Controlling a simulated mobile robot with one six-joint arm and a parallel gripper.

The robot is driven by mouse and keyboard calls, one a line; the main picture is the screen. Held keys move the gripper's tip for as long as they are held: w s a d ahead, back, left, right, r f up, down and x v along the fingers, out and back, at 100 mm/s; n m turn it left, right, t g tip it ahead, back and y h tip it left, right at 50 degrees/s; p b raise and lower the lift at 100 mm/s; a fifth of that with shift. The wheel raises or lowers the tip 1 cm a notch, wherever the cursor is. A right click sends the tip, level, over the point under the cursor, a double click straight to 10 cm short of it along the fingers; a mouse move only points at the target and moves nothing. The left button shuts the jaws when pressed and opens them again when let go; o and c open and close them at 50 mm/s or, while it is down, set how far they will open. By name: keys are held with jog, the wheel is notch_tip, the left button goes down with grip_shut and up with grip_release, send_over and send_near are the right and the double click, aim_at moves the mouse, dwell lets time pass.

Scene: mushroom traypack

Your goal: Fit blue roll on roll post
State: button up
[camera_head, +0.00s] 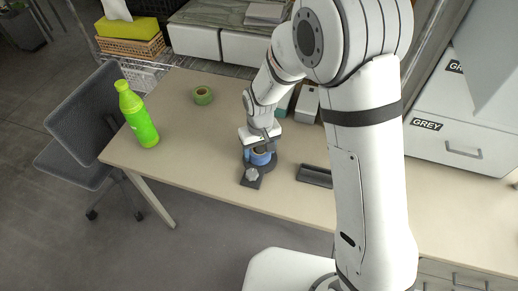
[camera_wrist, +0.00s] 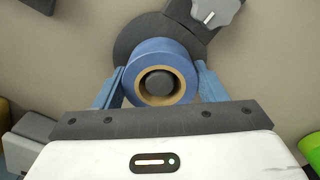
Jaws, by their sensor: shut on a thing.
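The blue roll (camera_wrist: 160,52) has a tan cardboard core and lies flat between the two blue-grey fingers of my gripper (camera_wrist: 160,88), which is shut on it. The dark round top of the roll post (camera_wrist: 160,83) shows inside the core, with the roll around it in the wrist view. I cannot tell how far down the post the roll sits. The post's dark round base (camera_wrist: 126,40) shows beyond the roll. In the head view, my gripper (camera_head: 261,148) holds the blue roll (camera_head: 261,158) over the dark base (camera_head: 270,168).
A grey knob (camera_head: 252,173) stands on the base's arm, in front of the roll. A green tape roll (camera_head: 203,95) and a green bottle (camera_head: 138,115) are to the left. A dark tray (camera_head: 314,176) lies to the right. The tabletop left of the base is clear.

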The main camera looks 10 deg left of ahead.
jog(key=shift+f, duration=0.15)
jog(key=o, duration=1.1)
notch_tip(320, 180, up, 8)
jog(key=shift+f, duration=0.1)
jog(key=s+d+r+m+t+p, duration=0.1)
jog(key=s+d+r+m+p, duration=0.2)
jog(key=d+r, duration=1.05)
jog(key=shift+s+d+r+m+t+p, duration=0.25)
jog(key=shift+s+d+r+m, duration=0.5)
jog(key=shift+s+d, duration=1.25)
jog(key=shift+s+d+r+m+t+p, duration=0.3)
jog(key=shift+s+d+r+m, duration=0.45)
jog(key=shift+s+d, duration=1.25)
jog(key=shift+s+d+r+m+t+p, duration=0.4)
jog(key=shift+s+d+r, duration=0.75)
jog(key=shift+d, duration=1.5)
